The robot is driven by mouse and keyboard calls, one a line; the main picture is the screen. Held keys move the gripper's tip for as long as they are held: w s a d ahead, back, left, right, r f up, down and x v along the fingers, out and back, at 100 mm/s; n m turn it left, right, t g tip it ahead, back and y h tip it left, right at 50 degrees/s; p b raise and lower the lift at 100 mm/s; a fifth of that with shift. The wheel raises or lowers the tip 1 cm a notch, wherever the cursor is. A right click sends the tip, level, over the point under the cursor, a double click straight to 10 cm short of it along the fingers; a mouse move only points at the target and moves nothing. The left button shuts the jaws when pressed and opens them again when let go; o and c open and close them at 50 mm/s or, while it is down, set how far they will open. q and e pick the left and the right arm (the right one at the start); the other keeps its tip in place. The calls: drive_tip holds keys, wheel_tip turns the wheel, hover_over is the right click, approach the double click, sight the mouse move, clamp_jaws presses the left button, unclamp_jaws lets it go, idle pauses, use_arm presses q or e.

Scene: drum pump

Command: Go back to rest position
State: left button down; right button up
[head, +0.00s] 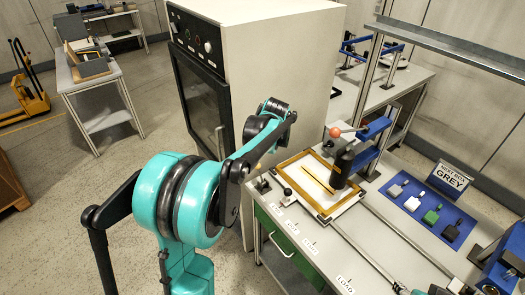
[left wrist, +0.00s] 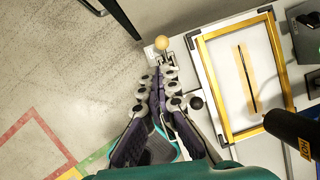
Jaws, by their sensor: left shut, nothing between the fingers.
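My left gripper (left wrist: 163,80) shows in the left wrist view with its two fingers together and nothing between them. It is over the floor side of the bench edge, left of a yellow-framed panel (left wrist: 206,88). In the head view my teal left arm is bent and raised in front of the bench and cabinet, and its gripper cannot be made out clearly.
The bench holds the yellow-framed panel (head: 325,208), a black cylinder marked HOT (left wrist: 290,130), a lever with an orange ball (head: 335,132) and a blue mat (head: 408,190) with coloured pieces. A tall cabinet (head: 275,60) stands behind my arm. Open floor lies left.

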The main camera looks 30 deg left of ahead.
use_arm(q)
drive_tip(key=s+d+n+t+h+b, duration=0.2)
drive_tip(key=s+d+n+b, duration=0.2)
drive_tip(key=s+d+n, duration=0.9)
drive_tip(key=s+d+f+n+t+b, duration=0.1)
drive_tip(key=s+d+f+n, duration=0.1)
drive_tip(key=s+n, duration=0.3)
drive_tip(key=s+d+f+n+t+h+b, duration=0.1)
drive_tip(key=s+d+f+n+b, duration=0.1)
drive_tip(key=s+f+n, duration=0.3)
drive_tip(key=s+d+n, duration=0.1)
drive_tip(key=s, duration=0.1)
drive_tip(key=shift+s+n+h, duration=0.3)
drive_tip(key=shift+s, duration=0.1)
